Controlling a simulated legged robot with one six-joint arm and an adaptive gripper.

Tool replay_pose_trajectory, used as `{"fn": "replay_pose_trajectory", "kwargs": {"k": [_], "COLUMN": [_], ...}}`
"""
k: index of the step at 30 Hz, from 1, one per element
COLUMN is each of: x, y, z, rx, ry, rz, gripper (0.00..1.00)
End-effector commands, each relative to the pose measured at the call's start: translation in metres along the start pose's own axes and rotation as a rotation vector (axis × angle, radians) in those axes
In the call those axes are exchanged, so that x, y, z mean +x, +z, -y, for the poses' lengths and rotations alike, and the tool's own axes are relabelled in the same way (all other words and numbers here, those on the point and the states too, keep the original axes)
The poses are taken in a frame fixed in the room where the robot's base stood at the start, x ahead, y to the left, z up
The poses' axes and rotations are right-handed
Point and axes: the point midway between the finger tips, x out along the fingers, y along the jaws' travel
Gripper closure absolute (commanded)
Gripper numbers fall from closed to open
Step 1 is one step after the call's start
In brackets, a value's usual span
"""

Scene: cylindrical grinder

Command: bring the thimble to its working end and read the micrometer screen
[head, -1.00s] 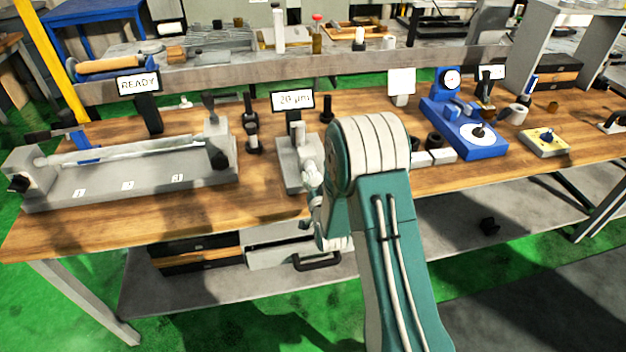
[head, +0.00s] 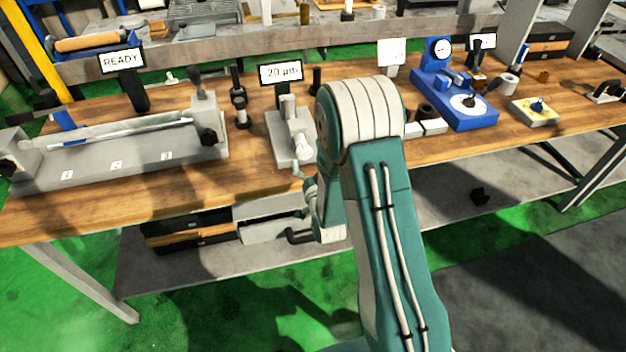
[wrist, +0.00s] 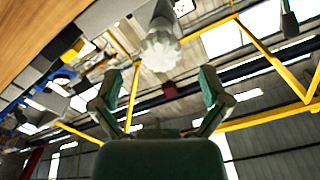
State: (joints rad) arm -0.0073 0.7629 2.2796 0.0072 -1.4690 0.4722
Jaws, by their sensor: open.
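The micrometer (head: 285,138) is a grey block-like unit on the bench, left of my arm in the head view. Its screen (head: 281,73) reads 20 µm. A pale round part at its near side, which looks like the thimble (head: 303,146), is partly hidden by my arm. In the wrist view a pale cylinder with a ribbed end, likely the thimble (wrist: 161,52), shows just beyond the fingertips. My gripper (wrist: 157,82) is open, its two fingers apart below the cylinder in that picture.
A long grey fixture (head: 120,160) with a READY screen (head: 122,60) is on the left. A blue gauge stand (head: 455,100) and a yellow block (head: 535,110) are on the right. Bare wood lies along the front edge.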

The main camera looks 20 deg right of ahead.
Motion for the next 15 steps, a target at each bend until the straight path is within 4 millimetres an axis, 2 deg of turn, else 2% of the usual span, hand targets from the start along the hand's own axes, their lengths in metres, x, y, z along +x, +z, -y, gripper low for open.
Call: {"fn": "replay_pose_trajectory", "kwargs": {"k": [3, 7, 12, 15], "x": [-0.026, -0.049, -0.066, -0.068], "y": [0.001, 0.002, 0.002, 0.001], "z": [0.0, 0.0, 0.0, 0.0], "rx": [0.0, 0.0, 0.0, 0.0], "ry": [0.002, 0.002, 0.001, 0.001], "rz": [0.004, 0.004, 0.003, 0.002], "gripper": [0.04, 0.04, 0.04, 0.04]}}
